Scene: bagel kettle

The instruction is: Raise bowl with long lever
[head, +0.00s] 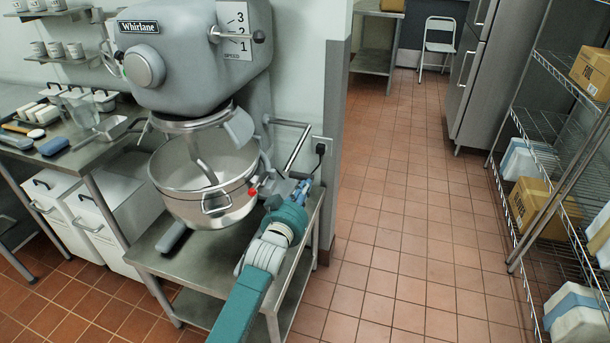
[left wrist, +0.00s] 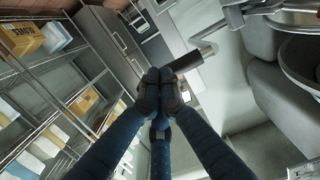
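The long lever (head: 296,151) is a bent metal bar on the right side of the grey mixer. It runs out level, then bends down toward my left gripper (head: 290,187). In the left wrist view the dark grip of the lever (left wrist: 188,62) ends right by my left gripper's fingertips (left wrist: 160,85). The fingertips are drawn together, with nothing seen between them. They partly hide the grip's end, and I cannot tell whether they touch it. The steel bowl (head: 205,200) hangs level under the mixer head, below the beater (head: 204,165). My right gripper is not in view.
The mixer (head: 190,70) stands on a steel table (head: 205,255). A wall corner with an outlet (head: 320,150) is close right of the lever. A side table with tools is at left. Wire shelves with boxes (head: 535,207) are at right. The tiled floor between is free.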

